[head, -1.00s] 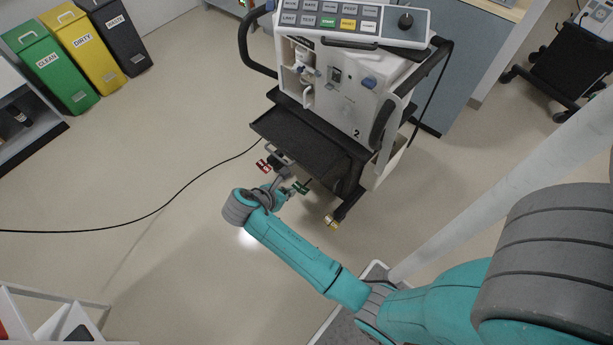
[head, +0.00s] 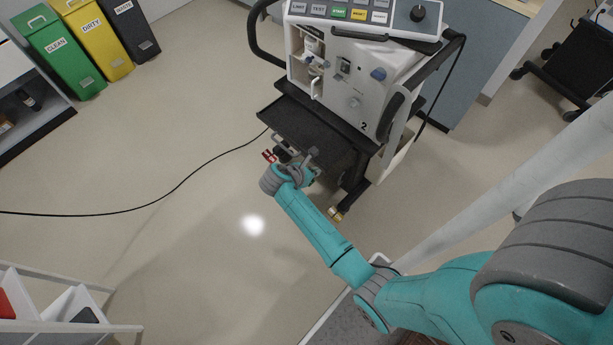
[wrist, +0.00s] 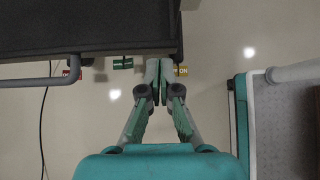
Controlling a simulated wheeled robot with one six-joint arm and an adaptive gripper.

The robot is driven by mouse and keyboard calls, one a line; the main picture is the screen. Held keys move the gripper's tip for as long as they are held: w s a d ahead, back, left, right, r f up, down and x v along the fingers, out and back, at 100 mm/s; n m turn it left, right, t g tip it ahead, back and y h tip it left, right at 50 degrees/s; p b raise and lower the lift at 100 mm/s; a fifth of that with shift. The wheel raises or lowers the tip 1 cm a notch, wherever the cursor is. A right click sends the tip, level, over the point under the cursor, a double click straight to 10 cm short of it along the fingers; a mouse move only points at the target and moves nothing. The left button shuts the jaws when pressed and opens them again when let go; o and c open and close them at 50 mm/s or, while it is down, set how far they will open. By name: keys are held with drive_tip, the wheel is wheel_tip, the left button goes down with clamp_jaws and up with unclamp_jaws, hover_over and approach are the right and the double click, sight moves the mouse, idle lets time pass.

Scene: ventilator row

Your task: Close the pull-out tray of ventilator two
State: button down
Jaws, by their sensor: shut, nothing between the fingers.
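Ventilator two (head: 352,92) is a white unit marked 2 on a dark cart. Its black pull-out tray (head: 302,126) sticks out below the front. In the wrist view the tray (wrist: 90,28) fills the upper left, with a grey bar handle (wrist: 30,82) along its front edge. My gripper (head: 312,156) is at the tray's front, toward its right end. In the wrist view my gripper (wrist: 158,66) is shut and empty, its tips overlapping the front edge near the right corner, well right of the handle. I cannot tell if they touch.
Red (head: 269,156) and yellow (head: 336,214) castor tags show low on the cart. A black cable (head: 180,187) crosses the floor at left. Coloured bins (head: 62,50) stand at the back left. The floor in front of the cart is open.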

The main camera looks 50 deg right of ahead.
drive_tip(key=shift+d, duration=0.55)
drive_tip(key=shift+d, duration=0.1)
drive_tip(key=d, duration=1.5)
drive_tip(key=shift+s+d, duration=0.2)
drive_tip(key=shift+a, duration=0.35)
drive_tip(key=a, duration=0.4)
drive_tip(key=shift+w+a+r, duration=0.1)
drive_tip(key=shift+a+r, duration=0.05)
drive_tip(key=shift+r, duration=0.25)
drive_tip(key=v, duration=0.8)
drive_tip(key=shift+a+r, duration=0.2)
drive_tip(key=shift+r, duration=0.1)
